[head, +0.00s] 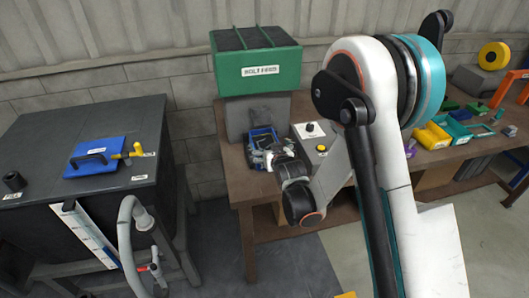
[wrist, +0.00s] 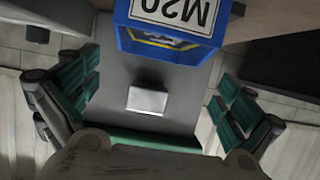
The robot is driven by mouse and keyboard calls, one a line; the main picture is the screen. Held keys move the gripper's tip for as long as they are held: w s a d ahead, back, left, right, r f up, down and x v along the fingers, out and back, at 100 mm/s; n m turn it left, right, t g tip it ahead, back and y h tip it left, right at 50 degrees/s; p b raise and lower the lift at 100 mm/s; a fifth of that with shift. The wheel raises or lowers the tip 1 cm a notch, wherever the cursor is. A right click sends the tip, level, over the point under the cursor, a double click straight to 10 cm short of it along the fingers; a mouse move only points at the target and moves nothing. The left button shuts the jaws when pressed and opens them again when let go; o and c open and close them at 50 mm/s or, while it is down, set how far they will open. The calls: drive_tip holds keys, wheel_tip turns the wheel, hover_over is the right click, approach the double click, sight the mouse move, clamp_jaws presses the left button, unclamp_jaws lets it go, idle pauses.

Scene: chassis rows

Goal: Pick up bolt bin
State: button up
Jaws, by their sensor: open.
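The blue bolt bin (head: 262,133) sits on the brown bench against the grey base of the bolt feeder, partly hidden by my gripper in the head view. In the wrist view the blue bin (wrist: 168,28) is at the top centre, with an upside-down white M20 label. My gripper (head: 270,156) is at the near side of the bin. In the wrist view my gripper (wrist: 155,92) has its green-padded fingers spread wide left and right, with nothing between them. The bin lies beyond the fingers, between their lines; I cannot tell whether they touch it.
A green hopper (head: 257,58) marked bolt feed stands above the bin. A white control box (head: 312,130) is close on the right. Yellow and teal bins (head: 432,135) lie farther right. A dark table (head: 70,188) with a blue plate (head: 97,156) stands left, beyond a gap.

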drive_tip(key=b, duration=0.2)
hover_over(265, 148)
drive_tip(key=s, duration=0.3)
wheel_tip(265, 148, down, 3)
drive_tip(key=shift+s, duration=0.15)
drive_tip(key=shift+c, duration=0.6)
drive_tip(key=shift+r, duration=0.1)
drive_tip(key=c, duration=1.4)
drive_tip(key=shift+o, duration=0.2)
